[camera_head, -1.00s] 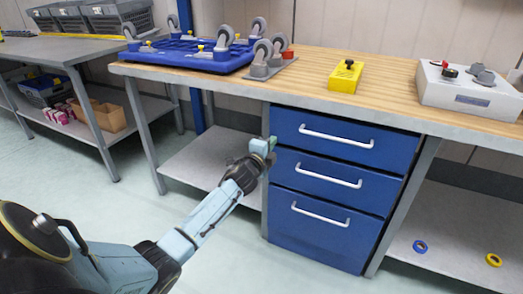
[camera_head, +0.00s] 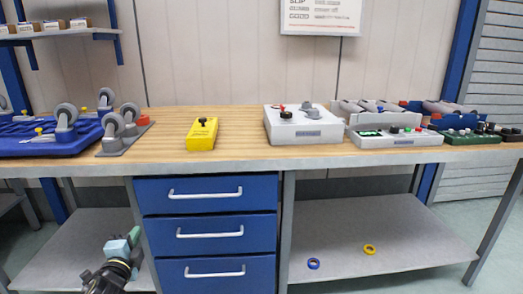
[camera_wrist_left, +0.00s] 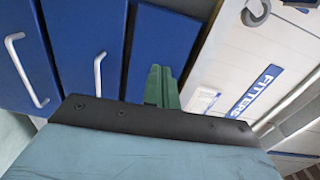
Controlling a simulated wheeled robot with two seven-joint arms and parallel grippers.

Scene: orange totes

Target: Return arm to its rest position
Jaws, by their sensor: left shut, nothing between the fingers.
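My left gripper (camera_head: 122,246) shows at the lower left of the head view, in front of the lower shelf and left of the blue drawers. Its fingers are shut with nothing between them. In the left wrist view the closed green fingers (camera_wrist_left: 160,87) stand up at the centre, with the blue drawer unit (camera_wrist_left: 70,45) behind them. The gripper is apart from the objects on the bench. My right gripper is not in view.
Blue drawers (camera_head: 208,233) with white handles sit below. Blue and yellow rings lie on the lower shelf (camera_head: 400,235).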

